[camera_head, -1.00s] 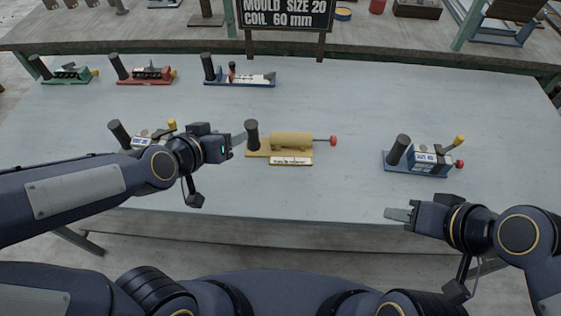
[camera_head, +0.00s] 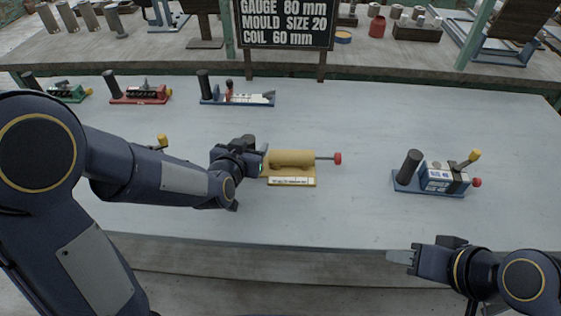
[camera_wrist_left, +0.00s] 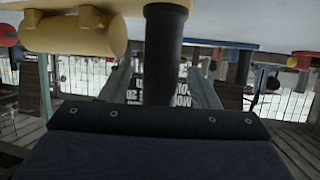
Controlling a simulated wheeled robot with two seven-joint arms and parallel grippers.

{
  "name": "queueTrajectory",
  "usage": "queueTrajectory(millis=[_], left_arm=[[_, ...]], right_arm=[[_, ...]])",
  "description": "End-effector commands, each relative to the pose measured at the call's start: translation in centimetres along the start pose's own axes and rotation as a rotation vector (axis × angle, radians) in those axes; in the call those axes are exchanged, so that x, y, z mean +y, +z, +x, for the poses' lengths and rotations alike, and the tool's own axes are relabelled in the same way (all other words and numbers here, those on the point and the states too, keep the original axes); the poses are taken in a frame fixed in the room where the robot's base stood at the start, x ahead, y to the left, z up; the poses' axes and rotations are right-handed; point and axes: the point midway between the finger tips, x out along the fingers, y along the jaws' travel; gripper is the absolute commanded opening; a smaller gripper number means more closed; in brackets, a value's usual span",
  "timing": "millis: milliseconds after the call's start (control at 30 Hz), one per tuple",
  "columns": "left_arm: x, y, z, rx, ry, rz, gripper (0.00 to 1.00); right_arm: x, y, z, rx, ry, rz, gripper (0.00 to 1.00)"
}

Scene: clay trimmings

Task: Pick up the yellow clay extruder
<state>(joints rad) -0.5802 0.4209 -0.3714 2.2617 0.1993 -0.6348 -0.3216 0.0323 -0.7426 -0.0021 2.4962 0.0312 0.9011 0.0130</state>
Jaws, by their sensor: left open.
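The yellow clay extruder (camera_head: 291,159) lies on the grey-blue table, its red-tipped rod pointing right and a white label along its front edge. Its dark upright handle is mostly hidden behind my left gripper (camera_head: 258,157) in the head view. In the left wrist view, which looks upside down, the handle (camera_wrist_left: 165,50) stands between the two open fingers, and the yellow barrel (camera_wrist_left: 75,35) is at upper left. I see no finger closed on the handle. My right gripper (camera_head: 400,257) hangs by the table's front edge, away from the extruder; its finger gap is unclear.
A blue-based extruder (camera_head: 437,177) stands at the right. Green (camera_head: 66,92), red (camera_head: 140,92) and blue (camera_head: 237,93) ones line the back. Another is mostly hidden behind my left arm. A dark sign (camera_head: 287,25) stands behind. The table between the yellow and right extruders is clear.

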Motion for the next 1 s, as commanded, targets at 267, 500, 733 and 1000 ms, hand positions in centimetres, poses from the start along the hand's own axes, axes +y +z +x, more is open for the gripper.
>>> queueTrajectory(millis=[267, 500, 733, 1000], left_arm=[[0.03, -0.01, 0.31, 0.0, 0.001, -0.001, 0.54], [0.02, -0.01, 0.29, 0.0, 0.001, -0.001, 0.23], [0.03, 0.0, 0.28, 0.0, 0.001, -0.001, 0.0], [0.03, -0.26, 0.24, 0.004, 0.001, -0.003, 0.0]], right_arm=[[0.01, 0.02, 0.03, 0.0, 0.0, 0.0, 0.38], [0.01, 0.03, 0.03, 0.0, 0.0, 0.0, 0.38], [0.01, 0.02, 0.03, 0.0, 0.0, 0.0, 0.38], [-0.01, -0.01, -0.03, 0.0, 0.0, 0.0, 0.38]])
